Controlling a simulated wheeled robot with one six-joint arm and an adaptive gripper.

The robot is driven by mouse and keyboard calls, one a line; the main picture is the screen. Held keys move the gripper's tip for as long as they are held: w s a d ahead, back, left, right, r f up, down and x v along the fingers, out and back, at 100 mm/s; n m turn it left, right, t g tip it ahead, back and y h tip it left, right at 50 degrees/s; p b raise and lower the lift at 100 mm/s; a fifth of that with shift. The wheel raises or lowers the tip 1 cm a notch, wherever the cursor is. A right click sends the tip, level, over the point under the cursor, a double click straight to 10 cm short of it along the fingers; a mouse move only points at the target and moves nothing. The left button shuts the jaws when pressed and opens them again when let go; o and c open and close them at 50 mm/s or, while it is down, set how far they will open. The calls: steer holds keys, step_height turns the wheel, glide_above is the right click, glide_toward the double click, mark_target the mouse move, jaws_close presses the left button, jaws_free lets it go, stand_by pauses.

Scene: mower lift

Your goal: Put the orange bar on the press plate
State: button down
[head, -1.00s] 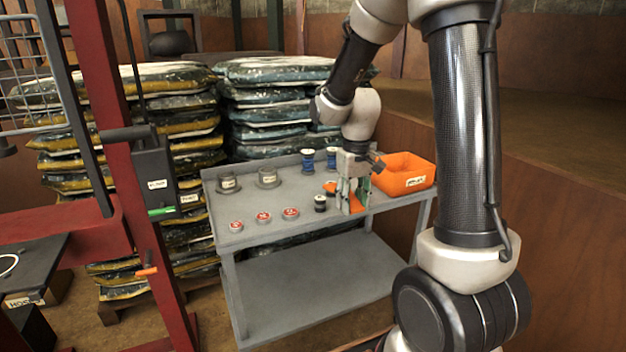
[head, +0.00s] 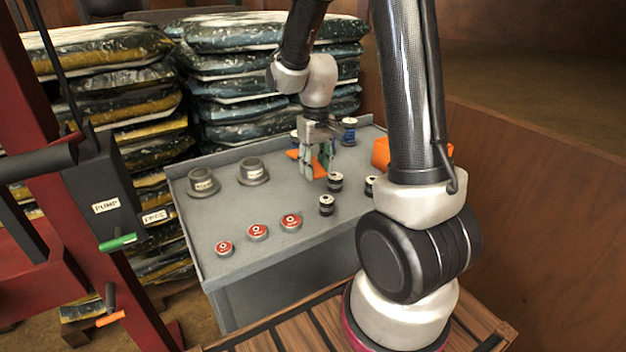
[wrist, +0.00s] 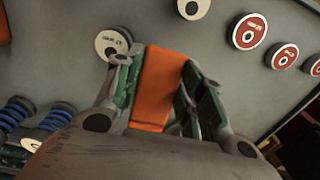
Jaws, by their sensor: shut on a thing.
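My gripper (head: 318,172) is over the grey bench, behind the small black cylinders in the head view. It is shut on the orange bar (wrist: 158,88), which stands out between the green-lined finger pads in the wrist view. In the head view orange shows between and to the left of the fingers, partly hidden by them. I cannot tell whether the bar touches the bench. The red press frame (head: 22,100) stands at the left edge with a pump box (head: 103,190). The press plate is not clearly in view.
The grey bench (head: 240,210) holds two labelled grey cups (head: 204,184), several red-lidded tins (head: 257,232), black cylinders (head: 327,205) and blue springs (head: 348,131). An orange bin (head: 381,153) is partly hidden behind my arm. Stacked bags (head: 265,60) stand behind the bench.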

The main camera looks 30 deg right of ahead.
mark_target(316, 196)
steer(key=shift+f, duration=3.4)
steer(key=shift+f, duration=0.15)
steer(key=c, duration=1.2)
jaws_free()
steer(key=shift+o, duration=0.2)
